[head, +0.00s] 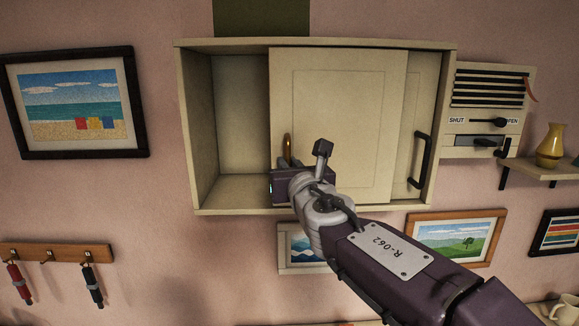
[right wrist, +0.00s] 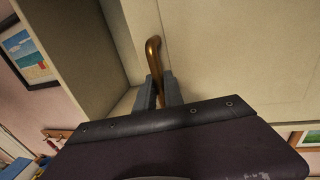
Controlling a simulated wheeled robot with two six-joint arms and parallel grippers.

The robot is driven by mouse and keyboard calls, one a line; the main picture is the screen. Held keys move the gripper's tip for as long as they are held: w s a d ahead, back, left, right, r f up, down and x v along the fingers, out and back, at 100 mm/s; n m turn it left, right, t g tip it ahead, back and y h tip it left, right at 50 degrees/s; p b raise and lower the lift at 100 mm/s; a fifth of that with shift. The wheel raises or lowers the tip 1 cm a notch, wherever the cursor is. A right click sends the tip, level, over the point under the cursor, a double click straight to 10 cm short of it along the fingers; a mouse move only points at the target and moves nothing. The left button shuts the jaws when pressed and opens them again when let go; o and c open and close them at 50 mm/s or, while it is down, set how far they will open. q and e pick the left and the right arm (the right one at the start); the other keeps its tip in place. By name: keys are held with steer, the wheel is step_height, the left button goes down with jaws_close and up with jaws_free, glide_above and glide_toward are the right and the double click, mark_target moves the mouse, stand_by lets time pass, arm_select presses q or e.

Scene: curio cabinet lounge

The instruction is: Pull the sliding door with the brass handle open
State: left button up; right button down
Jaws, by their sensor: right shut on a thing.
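The cream wall cabinet (head: 205,208) has two sliding doors. The front sliding door (head: 345,110) stands in the middle, with the brass handle (head: 287,144) upright near its left edge. The cabinet's left part is open and its inside looks empty. My right gripper (head: 289,163) is at the lower end of the brass handle. In the right wrist view the brass handle (right wrist: 153,48) runs down between the two fingers of the right gripper (right wrist: 159,88), which are shut on it. My left gripper is not in view.
Behind the front door, a second door with a black handle (head: 421,160) shows at the right. A vent panel with a SHUT/OPEN slider (head: 488,121) and a shelf with a yellow vase (head: 551,146) are further right. Framed pictures (head: 75,102) and a hook rail (head: 55,252) hang nearby.

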steer(key=shift+d, duration=0.15)
steer(key=shift+a, duration=0.2)
steer(key=c, duration=1.5)
jaws_free()
steer(key=shift+w, duration=0.1)
steer(key=shift+o, duration=0.2)
steer(key=s+d+b, duration=0.1)
steer(key=s+b, duration=0.2)
steer(key=s, duration=0.5)
steer(key=shift+s+d, duration=0.4)
